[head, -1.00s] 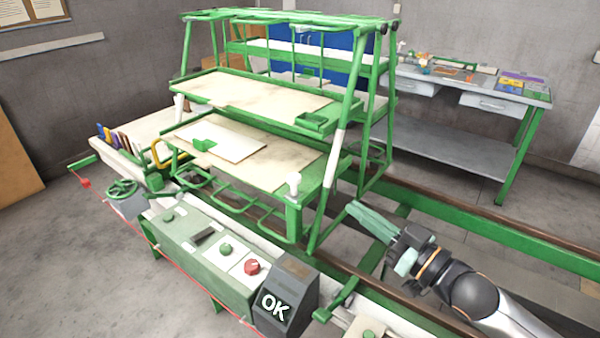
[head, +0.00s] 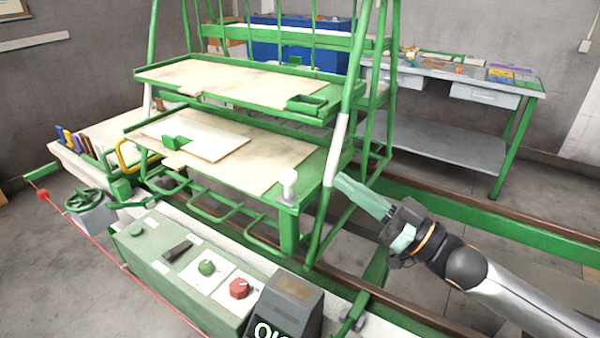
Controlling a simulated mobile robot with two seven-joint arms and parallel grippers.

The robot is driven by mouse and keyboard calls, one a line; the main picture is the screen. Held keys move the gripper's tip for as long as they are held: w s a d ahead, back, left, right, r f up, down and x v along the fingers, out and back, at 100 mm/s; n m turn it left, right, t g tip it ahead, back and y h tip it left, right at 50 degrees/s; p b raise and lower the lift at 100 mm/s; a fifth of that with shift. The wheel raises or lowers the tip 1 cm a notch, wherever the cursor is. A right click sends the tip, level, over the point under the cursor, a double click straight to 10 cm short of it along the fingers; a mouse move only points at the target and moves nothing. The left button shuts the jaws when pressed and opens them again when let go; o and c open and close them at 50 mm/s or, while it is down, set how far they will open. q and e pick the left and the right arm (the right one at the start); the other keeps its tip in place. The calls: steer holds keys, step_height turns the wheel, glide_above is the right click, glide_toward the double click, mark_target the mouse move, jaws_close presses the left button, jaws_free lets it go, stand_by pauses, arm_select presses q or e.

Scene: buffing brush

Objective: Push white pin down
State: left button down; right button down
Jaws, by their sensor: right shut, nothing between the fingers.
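The white pin (head: 288,184) stands upright on the front right corner of the green rack's lower shelf, above a green post. My right gripper (head: 340,182) has pale teal fingers, shut and empty. In the picture it is to the right of the pin, with its tips near the rack's slanted white-and-green leg, apart from the pin. My left gripper is not in view.
The green rack's slanted leg (head: 340,140) rises between the pin and my right gripper. A green control box (head: 180,262) with a red knob (head: 240,288) and a green knob (head: 207,267) stands in front. A grey workbench (head: 420,75) is at the back right.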

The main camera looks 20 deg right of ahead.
steer(key=shift+w, duration=0.1)
step_height(320, 180, up, 4)
steer(key=f+p, duration=0.1)
steer(key=p, duration=0.1)
glide_above(300, 197)
steer(key=shift+d+r, duration=0.2)
steer(key=shift+r, duration=0.05)
step_height(300, 197, down, 3)
steer(key=shift+a+r+b, duration=0.15)
steer(key=shift+b, duration=0.2)
steer(key=shift+f, duration=0.75)
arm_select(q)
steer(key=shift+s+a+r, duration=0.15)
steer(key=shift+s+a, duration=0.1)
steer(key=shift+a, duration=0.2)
arm_select(e)
step_height(300, 197, down, 4)
steer(key=shift+r+b, duration=0.25)
steer(key=shift+b, duration=0.6)
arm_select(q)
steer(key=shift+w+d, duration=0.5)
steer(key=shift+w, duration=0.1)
arm_select(e)
steer(key=shift+f, duration=0.1)
